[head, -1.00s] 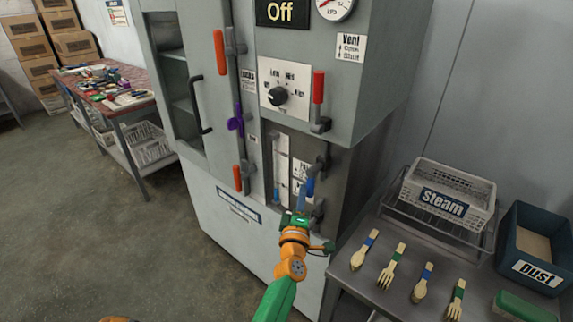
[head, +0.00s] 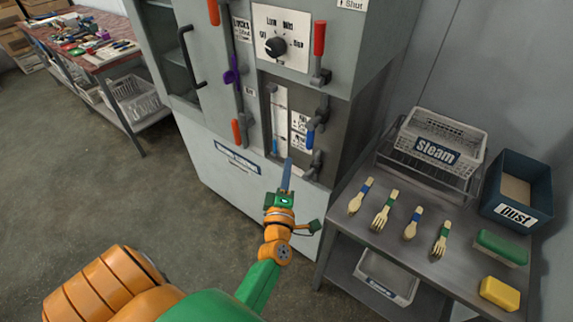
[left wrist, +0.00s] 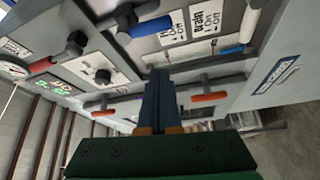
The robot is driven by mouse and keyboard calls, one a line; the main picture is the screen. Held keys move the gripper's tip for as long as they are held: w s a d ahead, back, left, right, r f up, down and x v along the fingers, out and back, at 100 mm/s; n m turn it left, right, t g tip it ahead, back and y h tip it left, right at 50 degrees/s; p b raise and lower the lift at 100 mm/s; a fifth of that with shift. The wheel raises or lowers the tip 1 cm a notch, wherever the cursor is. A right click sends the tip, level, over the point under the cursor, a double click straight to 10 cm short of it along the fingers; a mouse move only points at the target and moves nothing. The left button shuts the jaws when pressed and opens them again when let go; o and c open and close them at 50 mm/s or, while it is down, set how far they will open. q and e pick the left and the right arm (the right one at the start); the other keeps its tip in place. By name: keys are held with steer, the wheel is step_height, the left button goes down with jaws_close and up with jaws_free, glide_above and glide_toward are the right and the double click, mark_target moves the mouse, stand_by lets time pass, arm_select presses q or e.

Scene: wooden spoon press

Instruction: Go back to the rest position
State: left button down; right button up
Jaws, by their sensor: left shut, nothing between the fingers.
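My left gripper (head: 287,176) is shut and empty in the head view, in front of the lower part of the grey press cabinet (head: 225,160). Its closed blue fingers (left wrist: 160,100) stand out in the middle of the left wrist view, with the cabinet's panel beyond them. The fingers look apart from the blue-tipped valve handle (head: 311,132), which is above and to the right. My right gripper is not in view.
A metal table (head: 345,235) at the right holds wooden spoons and forks with coloured handles, a "Steam" basket (head: 440,138), a "Dust" bin (head: 516,190), and green and yellow blocks. A cluttered bench (head: 95,60) stands at the far left. Floor between is clear.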

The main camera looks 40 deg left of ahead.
arm_select(q)
steer(key=shift+s+a+f, duration=0.1)
steer(key=shift+s+a, duration=0.15)
steer(key=shift+a, duration=0.05)
steer(key=shift+d, duration=0.15)
steer(key=s+d+f+m+g+h, duration=0.1)
steer(key=d+f+m+h, duration=0.25)
steer(key=f, duration=0.35)
steer(key=s+d+f+m+g+h, duration=0.1)
steer(key=d+f+m+h, duration=0.3)
steer(key=f, duration=0.3)
steer(key=s+d+f+m+g+h, duration=0.1)
steer(key=s+d+f+m+g, duration=0.1)
steer(key=s+f+m+g, duration=0.25)
steer(key=s+d+f+m+g+h, duration=0.1)
steer(key=s+d+f+m, duration=0.15)
steer(key=s+f, duration=0.4)
steer(key=s+a+f+m+g, duration=0.2)
steer(key=s+f+m+g, duration=0.2)
steer(key=s, duration=0.7)
steer(key=s+a+f+m+g, duration=0.2)
steer(key=s+f+m+g, duration=0.2)
steer(key=s+f, duration=0.4)
steer(key=s+m, duration=0.1)
steer(key=s, duration=0.3)
steer(key=shift+f+g, duration=0.15)
steer(key=shift+g, duration=0.2)
